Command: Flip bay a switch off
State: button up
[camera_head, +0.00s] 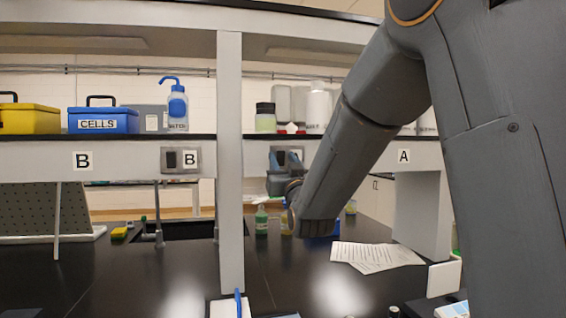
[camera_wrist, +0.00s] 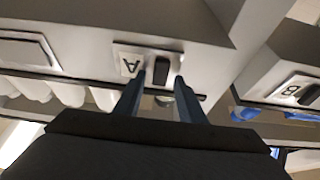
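The bay A switch is a dark rocker (camera_wrist: 161,70) on a pale plate (camera_wrist: 128,62) marked A, seen upside down in the wrist view. My gripper (camera_wrist: 160,84) is in front of it, with its two blue-grey fingers apart and the rocker showing between their tips. I cannot tell whether a fingertip touches the rocker or which way it is set. In the head view my gripper (camera_head: 284,164) is at the shelf front right of the post, covering much of the A plate. A larger A label (camera_head: 403,156) is further right.
The bay B switch plate (camera_head: 181,160) is left of the white post (camera_head: 230,160). The shelf above holds a blue CELLS box (camera_head: 103,121), a yellow box (camera_head: 30,119) and bottles. Papers (camera_head: 376,256) and a green bottle (camera_head: 261,220) are on the black bench below.

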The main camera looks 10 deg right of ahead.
jog(key=b+v, duration=0.2)
jog(key=v, duration=0.6)
jog(key=shift+w, duration=0.1)
dwell(0.3)
